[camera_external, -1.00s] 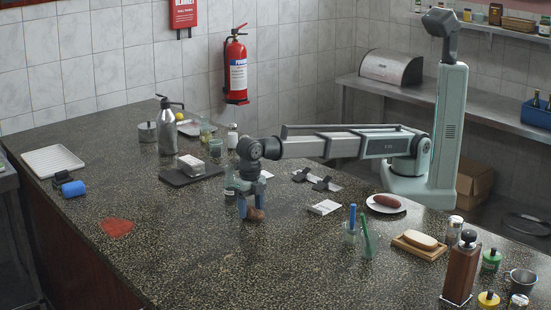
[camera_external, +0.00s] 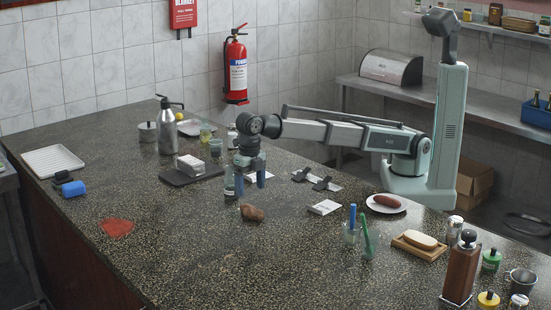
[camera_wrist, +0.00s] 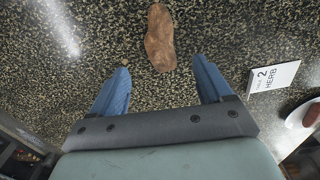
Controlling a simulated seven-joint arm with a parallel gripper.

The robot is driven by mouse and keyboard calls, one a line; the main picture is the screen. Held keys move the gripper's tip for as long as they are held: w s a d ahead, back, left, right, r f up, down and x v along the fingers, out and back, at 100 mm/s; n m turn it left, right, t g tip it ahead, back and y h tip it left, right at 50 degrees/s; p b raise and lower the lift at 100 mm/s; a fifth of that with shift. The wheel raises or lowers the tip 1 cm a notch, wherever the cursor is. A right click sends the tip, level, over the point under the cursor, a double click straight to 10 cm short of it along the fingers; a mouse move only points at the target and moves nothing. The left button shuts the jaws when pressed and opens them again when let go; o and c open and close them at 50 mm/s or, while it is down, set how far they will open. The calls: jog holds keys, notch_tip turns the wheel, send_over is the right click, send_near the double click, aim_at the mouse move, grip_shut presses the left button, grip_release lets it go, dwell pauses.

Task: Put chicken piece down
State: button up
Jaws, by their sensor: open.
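The chicken piece (camera_external: 252,213) is a brown, irregular lump lying on the speckled dark countertop (camera_external: 190,235). In the wrist view the chicken piece (camera_wrist: 160,38) lies just beyond the fingertips, long and narrow, with nothing gripping it. My gripper (camera_external: 250,181) is open and empty, above and slightly behind the chicken piece in the external view. Its two blue fingers are spread wide in the wrist view (camera_wrist: 162,75).
A dark board with a box (camera_external: 191,172) is left.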

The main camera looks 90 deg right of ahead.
jog(key=shift+r, duration=2)
